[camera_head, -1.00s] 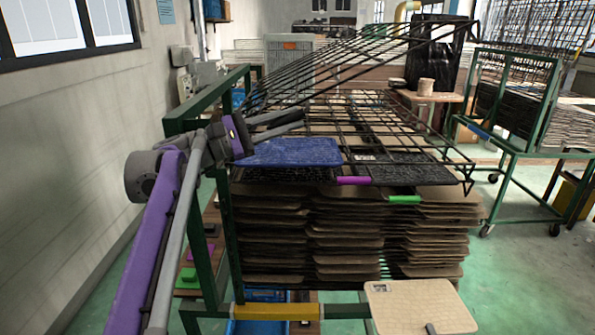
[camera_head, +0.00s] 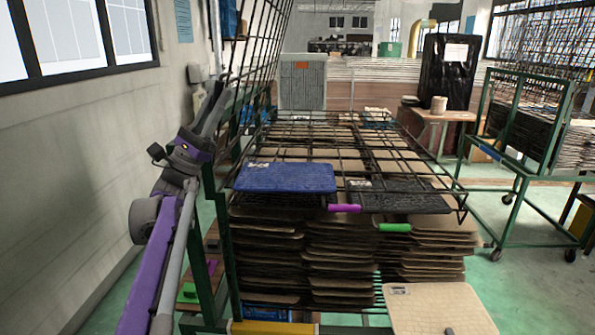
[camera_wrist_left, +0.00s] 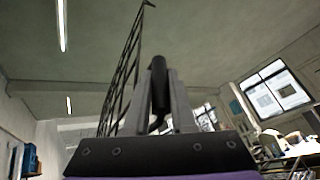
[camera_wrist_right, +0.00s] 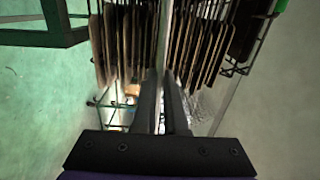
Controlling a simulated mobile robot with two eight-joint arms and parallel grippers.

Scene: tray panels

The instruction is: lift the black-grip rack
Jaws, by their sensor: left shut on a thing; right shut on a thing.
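The black-grip rack (camera_head: 262,45) is a dark wire grid. It stands steeply raised at the left of the cart, its upper part cut off by the picture's top edge. My left gripper (camera_head: 213,108) is at its left edge. In the left wrist view the fingers (camera_wrist_left: 160,100) are shut on the black grip (camera_wrist_left: 159,82), and the grid (camera_wrist_left: 122,80) rises to the left. My right gripper (camera_wrist_right: 161,92) shows only in the right wrist view. It is shut on a narrow pale bar (camera_wrist_right: 164,35) near the stacked panels; I cannot tell which part this is.
Lower racks with a purple grip (camera_head: 344,208) and a green grip (camera_head: 395,227) lie over stacked brown panels (camera_head: 335,262). A blue mat (camera_head: 287,177) lies on top. The wall (camera_head: 80,160) is close at left.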

